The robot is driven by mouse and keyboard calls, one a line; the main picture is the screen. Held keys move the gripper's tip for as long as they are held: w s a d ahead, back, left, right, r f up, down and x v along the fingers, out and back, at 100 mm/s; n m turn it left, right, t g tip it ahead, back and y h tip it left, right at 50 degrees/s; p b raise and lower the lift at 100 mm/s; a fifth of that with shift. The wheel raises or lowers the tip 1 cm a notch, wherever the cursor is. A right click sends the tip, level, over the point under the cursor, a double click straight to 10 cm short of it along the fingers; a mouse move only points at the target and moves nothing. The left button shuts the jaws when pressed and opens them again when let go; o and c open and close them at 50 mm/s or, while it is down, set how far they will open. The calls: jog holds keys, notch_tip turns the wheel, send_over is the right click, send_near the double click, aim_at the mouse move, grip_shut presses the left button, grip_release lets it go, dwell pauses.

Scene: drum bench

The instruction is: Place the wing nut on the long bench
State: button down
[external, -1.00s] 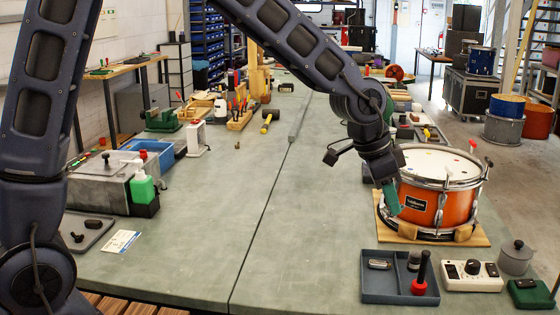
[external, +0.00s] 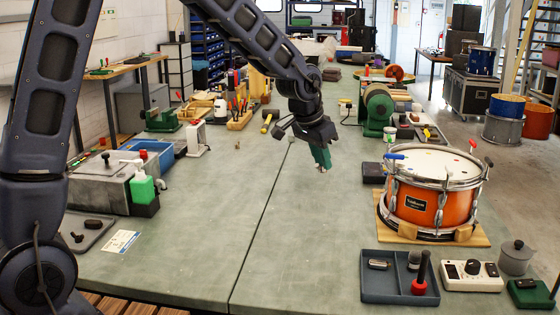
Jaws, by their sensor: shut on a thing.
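My gripper (external: 322,166) with its green fingers points down above the middle of the long bench (external: 200,235), left of the drum. It is shut on a small greyish piece at its fingertips. The piece is too small to make out clearly but fits the wing nut. The bench has a grey-green top with a seam running along it. The orange snare drum (external: 425,204) stands on a wooden board at the right. A tiny brass-coloured thing (external: 237,145) stands on the bench to the left; its kind is unclear.
A dark tray (external: 385,290) with a red-based tool lies at front right beside a white control box (external: 470,277). A grey metal box (external: 100,188) and a green bottle (external: 143,190) stand at left. A green machine (external: 377,113) stands behind. The bench middle is clear.

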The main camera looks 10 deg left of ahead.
jog(key=w+a+n+t+y, duration=0.15)
jog(key=w+a+n, duration=0.5)
jog(key=a, duration=0.75)
jog(key=w+a+n+y, duration=0.25)
jog(key=w+a, duration=0.75)
jog(key=a, duration=0.5)
jog(key=shift+h, duration=0.5)
jog(key=f, duration=1.9)
jog(key=shift+s+d, duration=0.25)
jog(key=shift+f, duration=0.15)
jog(key=c, duration=1.3)
grip_release()
